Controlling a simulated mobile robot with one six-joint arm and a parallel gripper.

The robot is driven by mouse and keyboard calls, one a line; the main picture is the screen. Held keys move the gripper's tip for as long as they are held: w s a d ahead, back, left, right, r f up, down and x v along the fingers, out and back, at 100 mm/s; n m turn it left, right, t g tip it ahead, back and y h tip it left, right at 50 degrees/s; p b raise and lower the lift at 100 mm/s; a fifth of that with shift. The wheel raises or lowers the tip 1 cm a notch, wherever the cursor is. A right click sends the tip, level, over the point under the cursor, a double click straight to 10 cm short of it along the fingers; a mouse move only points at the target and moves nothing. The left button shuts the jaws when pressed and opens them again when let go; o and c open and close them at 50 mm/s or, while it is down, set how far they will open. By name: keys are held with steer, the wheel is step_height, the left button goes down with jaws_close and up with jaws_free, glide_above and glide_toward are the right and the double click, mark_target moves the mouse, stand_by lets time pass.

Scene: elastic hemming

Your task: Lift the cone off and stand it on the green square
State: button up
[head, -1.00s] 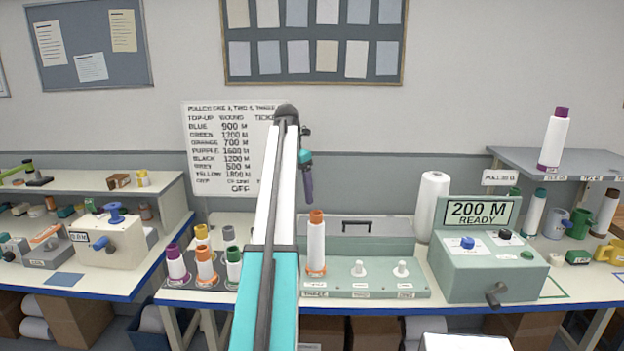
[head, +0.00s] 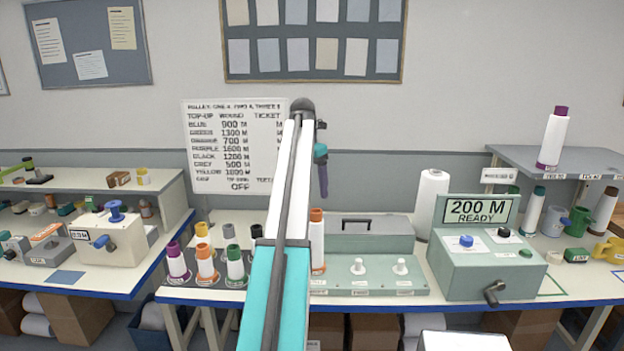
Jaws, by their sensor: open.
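A white cone with an orange top (head: 318,246) stands upright at the left end of the low grey-green winder base (head: 370,288); my arm hides its left part. My gripper (head: 323,190) hangs pointing down, above the cone's top in the picture, open and apart from it. Its two fingers cannot be told apart at this size. A green outlined square (head: 556,287) shows on the bench at the right, partly hidden behind the box with the crank.
The grey-green box (head: 486,268) reads "200 M READY" and has a crank. Several coloured-top cones (head: 207,262) stand at the left. A tall white roll (head: 431,205) stands behind.

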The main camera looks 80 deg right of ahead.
mark_target(316, 211)
steer(key=shift+s+d+f+p, duration=0.25)
steer(key=shift+f+p, duration=0.4)
steer(key=shift+f, duration=1.3)
steer(key=shift+s+d+f+p, duration=0.15)
steer(key=shift+f+p, duration=0.5)
steer(key=shift+f, duration=1.35)
steer(key=shift+s+d+f+p, duration=0.25)
steer(key=shift+f+p, duration=0.4)
steer(key=shift+f, duration=1.3)
steer(key=shift+w, duration=0.1)
steer(key=c, duration=1.3)
steer(key=shift+o, duration=0.2)
steer(key=shift+r, duration=0.15)
steer(key=shift+r, duration=0.1)
steer(key=shift+r+p, duration=0.3)
steer(key=shift+r, duration=0.05)
steer(key=shift+r+p, duration=0.8)
steer(key=shift+r, duration=1.75)
